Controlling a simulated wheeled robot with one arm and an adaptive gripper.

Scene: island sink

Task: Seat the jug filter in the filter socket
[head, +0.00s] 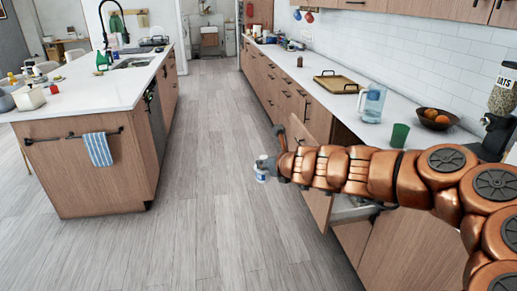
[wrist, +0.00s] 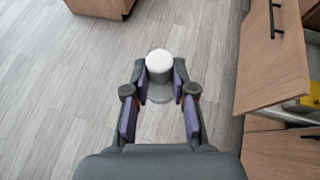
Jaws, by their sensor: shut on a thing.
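The jug filter (wrist: 159,62) has a round white top and a greyish body; it sits between the fingers of my gripper (wrist: 160,80), which are shut on it. In the head view the filter (head: 261,173) shows small, white and blue, at the end of my outstretched arm, above the open floor of the aisle. A clear blue-tinted jug (head: 372,103) with a handle stands upright on the right counter, well to the right of and behind my gripper. The filter socket cannot be made out; the jug's inside is too small to read.
An open drawer (head: 352,211) juts from the right cabinets below my arm; its edge also shows in the wrist view (wrist: 290,115). A green cup (head: 399,135), a fruit bowl (head: 433,119) and a tray (head: 338,84) surround the jug. The aisle floor (head: 215,150) is clear.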

